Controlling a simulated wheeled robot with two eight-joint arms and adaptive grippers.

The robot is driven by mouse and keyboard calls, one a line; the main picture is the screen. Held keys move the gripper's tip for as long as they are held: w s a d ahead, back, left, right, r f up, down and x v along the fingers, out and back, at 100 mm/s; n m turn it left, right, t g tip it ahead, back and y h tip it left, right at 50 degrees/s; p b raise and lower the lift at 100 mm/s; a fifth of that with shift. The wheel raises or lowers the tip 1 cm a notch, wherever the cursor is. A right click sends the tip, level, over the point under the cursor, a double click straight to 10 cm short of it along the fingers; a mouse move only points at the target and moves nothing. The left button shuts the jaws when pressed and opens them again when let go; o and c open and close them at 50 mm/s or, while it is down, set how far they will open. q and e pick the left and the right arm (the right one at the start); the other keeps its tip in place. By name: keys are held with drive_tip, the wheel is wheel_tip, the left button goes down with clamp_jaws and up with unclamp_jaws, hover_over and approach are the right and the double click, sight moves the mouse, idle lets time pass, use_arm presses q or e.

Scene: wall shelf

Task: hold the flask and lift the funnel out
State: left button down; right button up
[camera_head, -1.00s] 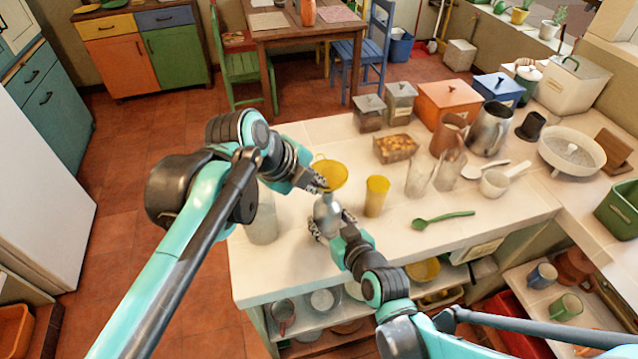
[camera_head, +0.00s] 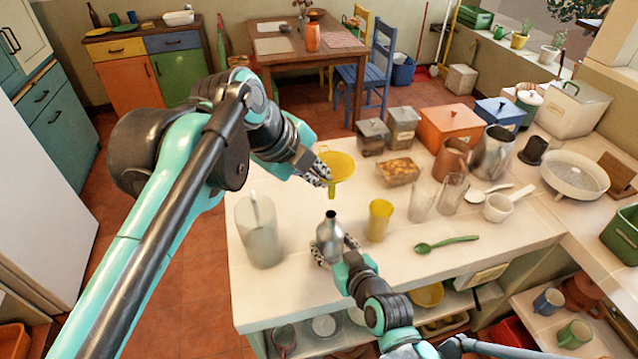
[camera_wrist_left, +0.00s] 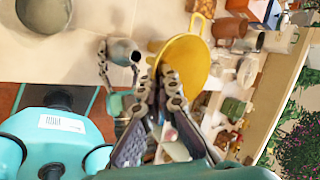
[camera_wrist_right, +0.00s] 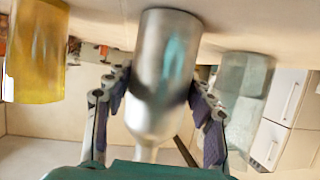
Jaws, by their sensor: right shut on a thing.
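The yellow funnel (camera_head: 338,168) is in the air above the flask in the head view, its spout clear of the flask's mouth. My left gripper (camera_head: 322,178) is shut on the funnel's rim; the wrist view shows both fingers closed at the edge of the funnel (camera_wrist_left: 186,64). The silver flask (camera_head: 329,240) stands upright on the white counter with its narrow neck open. My right gripper (camera_head: 334,252) is shut around the flask's body. In the right wrist view the flask (camera_wrist_right: 160,75) sits between the two fingers.
A yellow cup (camera_head: 379,220) stands just right of the flask. A clear glass pitcher (camera_head: 259,232) stands to its left. A green spoon (camera_head: 447,244) lies to the right, and several glasses, boxes and jugs fill the back of the counter (camera_head: 400,282).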

idle(0.3)
drive_tip(key=o, duration=1.5)
drive_tip(key=shift+o, duration=0.2)
drive_tip(key=v, duration=1.2)
